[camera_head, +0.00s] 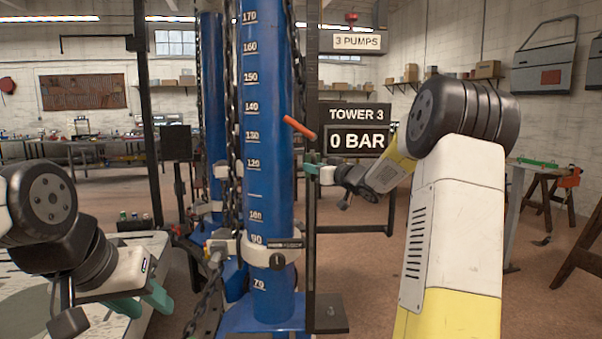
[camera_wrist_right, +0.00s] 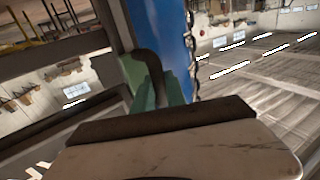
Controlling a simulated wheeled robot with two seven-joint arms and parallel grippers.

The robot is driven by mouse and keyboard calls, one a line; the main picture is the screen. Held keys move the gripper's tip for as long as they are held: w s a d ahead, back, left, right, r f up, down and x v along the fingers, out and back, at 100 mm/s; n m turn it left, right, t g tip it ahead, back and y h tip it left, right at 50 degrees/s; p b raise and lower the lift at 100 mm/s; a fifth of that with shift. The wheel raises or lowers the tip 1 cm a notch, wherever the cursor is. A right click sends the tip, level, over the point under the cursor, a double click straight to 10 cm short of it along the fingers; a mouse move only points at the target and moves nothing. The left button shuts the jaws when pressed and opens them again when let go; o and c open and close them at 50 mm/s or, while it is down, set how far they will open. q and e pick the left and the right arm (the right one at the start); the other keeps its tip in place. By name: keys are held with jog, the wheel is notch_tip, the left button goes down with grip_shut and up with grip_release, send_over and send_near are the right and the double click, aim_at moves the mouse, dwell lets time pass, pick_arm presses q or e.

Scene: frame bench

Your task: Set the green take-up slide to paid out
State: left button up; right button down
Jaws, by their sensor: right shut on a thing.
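My right gripper (camera_head: 318,172) reaches in from the right to the black upright (camera_head: 311,235) beside the blue tower (camera_head: 268,200). Its green fingers also show in the right wrist view (camera_wrist_right: 162,88), shut on a dark part (camera_wrist_right: 150,68) in front of the blue column.
A red-orange lever (camera_head: 299,127) sticks out at the tower just above my right gripper. A dark chain (camera_head: 236,130) hangs along the tower. A white clamp (camera_head: 270,250) circles it lower down. A display (camera_head: 355,130) reads "TOWER 3, 0 BAR" behind.

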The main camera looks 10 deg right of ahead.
jog(key=shift+r, duration=0.45)
jog(key=c, duration=1.5)
grip_release()
jog(key=shift+c, duration=0.2)
jog(key=shift+o, duration=0.8)
jog(key=shift+f, duration=0.15)
jog(key=v, duration=0.7)
jog(key=shift+s+d, duration=0.15)
jog(key=shift+s, duration=0.2)
